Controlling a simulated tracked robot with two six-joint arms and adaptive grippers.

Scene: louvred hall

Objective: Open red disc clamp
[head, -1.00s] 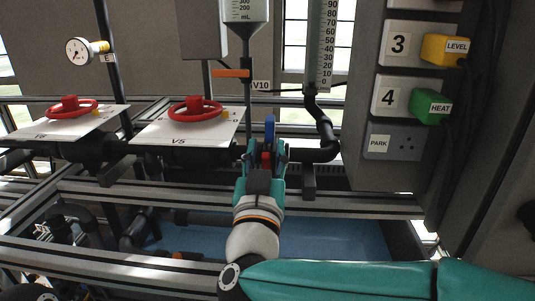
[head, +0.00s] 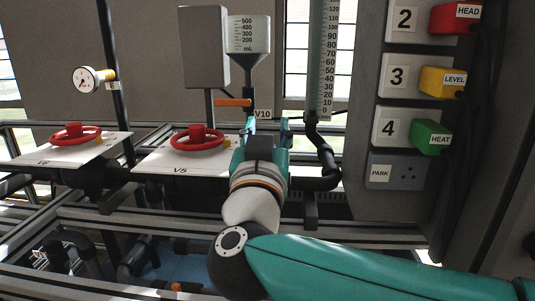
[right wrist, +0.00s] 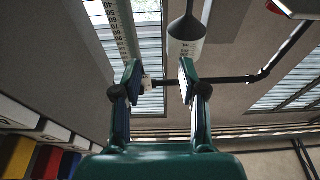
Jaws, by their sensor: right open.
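I see no red disc clamp that I can make out for sure; the spot in front of my right gripper is partly hidden by the gripper itself. My right gripper (head: 267,128) is open, its fingers raised near the V10 label (head: 263,114) and the orange lever (head: 233,102). In the right wrist view the open fingers (right wrist: 158,82) stand apart with nothing held between them. A dark pipe with a small white fitting (right wrist: 147,83) shows in the gap, behind the fingers. My left gripper is not in view.
Red handwheels stand on the V5 plate (head: 160,158) and the plate to its left (head: 38,158). A funnel vessel (head: 248,35) and a graduated tube (head: 325,60) hang behind my gripper. A grey panel with coloured plugs (head: 440,80) blocks the right side.

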